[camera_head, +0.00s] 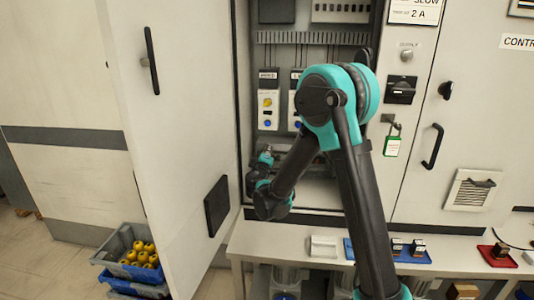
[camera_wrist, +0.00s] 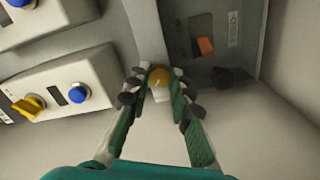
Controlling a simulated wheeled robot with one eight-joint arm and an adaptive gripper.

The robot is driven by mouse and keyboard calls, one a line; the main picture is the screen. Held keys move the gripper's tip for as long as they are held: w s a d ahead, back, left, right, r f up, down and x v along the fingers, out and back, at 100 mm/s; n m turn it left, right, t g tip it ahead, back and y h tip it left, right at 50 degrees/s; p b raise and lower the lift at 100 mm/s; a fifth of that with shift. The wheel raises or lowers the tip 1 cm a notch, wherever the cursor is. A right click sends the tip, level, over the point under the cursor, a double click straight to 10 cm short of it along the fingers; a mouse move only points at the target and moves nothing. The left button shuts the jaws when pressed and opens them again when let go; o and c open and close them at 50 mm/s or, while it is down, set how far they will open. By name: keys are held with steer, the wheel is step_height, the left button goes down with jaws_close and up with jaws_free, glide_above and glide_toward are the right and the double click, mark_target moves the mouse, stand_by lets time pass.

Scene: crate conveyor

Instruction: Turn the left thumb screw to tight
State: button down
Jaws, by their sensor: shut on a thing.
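A brass-yellow round thumb screw (camera_wrist: 159,76) sits low inside the open cabinet, with a small white plate just below it in the wrist view. My gripper (camera_wrist: 160,90) has its two fingers on either side of this screw, and the tips are shut on it. The screw's face shows between the tips; its sides are partly hidden by them. I cannot read from the view how tight it is. In the head view my gripper (camera_head: 265,158) reaches into the cabinet's lower left corner, and the screw itself cannot be made out.
The cabinet door (camera_head: 165,110) stands open at left. Control boxes with a yellow knob (camera_wrist: 30,106) and a blue button (camera_wrist: 78,93) are close to my gripper's left. An orange switch (camera_wrist: 205,45) is at right. A bench (camera_head: 275,240) with trays runs below; a crate (camera_head: 112,245) stands at lower left.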

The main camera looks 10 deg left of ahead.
steer(key=shift+m, duration=5.1)
steer(key=c, duration=1.3)
jaws_free()
steer(key=shift+c, duration=0.2)
steer(key=s, duration=1.2)
steer(key=shift+a, duration=0.25)
steer(key=shift+d, duration=0.1)
